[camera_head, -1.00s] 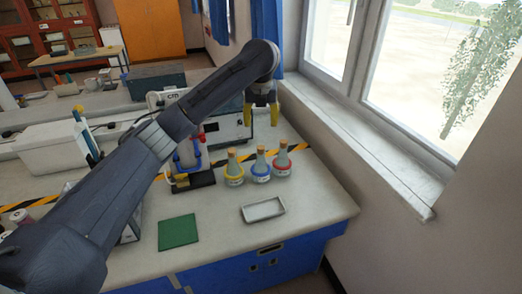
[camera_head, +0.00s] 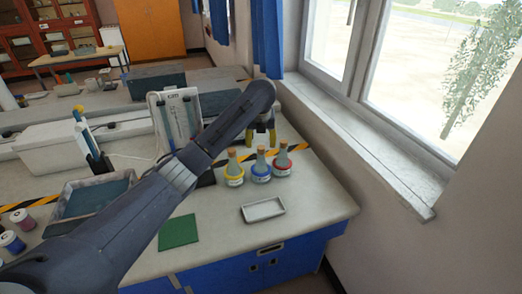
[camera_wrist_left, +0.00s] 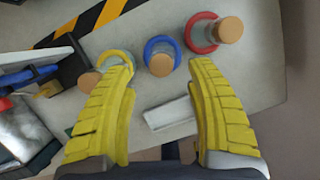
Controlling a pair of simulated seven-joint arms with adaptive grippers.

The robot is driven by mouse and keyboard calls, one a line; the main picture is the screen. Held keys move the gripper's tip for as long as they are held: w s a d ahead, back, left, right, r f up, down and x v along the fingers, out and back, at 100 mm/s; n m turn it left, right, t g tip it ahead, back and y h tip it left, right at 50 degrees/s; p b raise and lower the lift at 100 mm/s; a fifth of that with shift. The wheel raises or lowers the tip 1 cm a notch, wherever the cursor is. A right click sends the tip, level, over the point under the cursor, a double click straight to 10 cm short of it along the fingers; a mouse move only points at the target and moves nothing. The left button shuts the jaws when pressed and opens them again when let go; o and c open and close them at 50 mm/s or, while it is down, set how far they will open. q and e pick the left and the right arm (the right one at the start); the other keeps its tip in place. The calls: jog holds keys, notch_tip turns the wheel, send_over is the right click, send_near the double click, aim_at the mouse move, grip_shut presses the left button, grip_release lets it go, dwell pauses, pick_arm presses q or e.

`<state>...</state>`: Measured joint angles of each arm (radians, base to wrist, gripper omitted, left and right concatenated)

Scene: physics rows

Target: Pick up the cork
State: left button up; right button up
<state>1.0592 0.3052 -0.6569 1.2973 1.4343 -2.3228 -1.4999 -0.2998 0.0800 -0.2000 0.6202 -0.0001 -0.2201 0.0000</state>
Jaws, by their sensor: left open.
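Three flasks with cork stoppers stand in a row on the bench: a yellow-ringed flask (camera_head: 234,172), a blue-ringed flask (camera_head: 261,168) and a red-ringed flask (camera_head: 282,163). In the left wrist view their tan corks are seen from above: yellow flask's cork (camera_wrist_left: 88,82), blue flask's cork (camera_wrist_left: 161,65), red flask's cork (camera_wrist_left: 230,30). My left gripper (camera_head: 262,136) is open and empty, just behind and above the flasks. In the left wrist view the blue flask's cork shows between its yellow fingertips; the left finger partly covers the yellow-ringed flask. My right gripper is out of view.
A small white tray (camera_head: 263,210) and a green mat (camera_head: 178,232) lie in front of the flasks. A grey bin (camera_head: 66,190) and small jars (camera_head: 12,241) are at left. The window wall bounds the right side. The front right bench corner is clear.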

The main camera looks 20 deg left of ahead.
aim_at(261, 147)
pick_arm(q)
jog(key=shift+x, duration=2.15)
jog(key=c, duration=1.1)
jog(key=shift+o, duration=0.2)
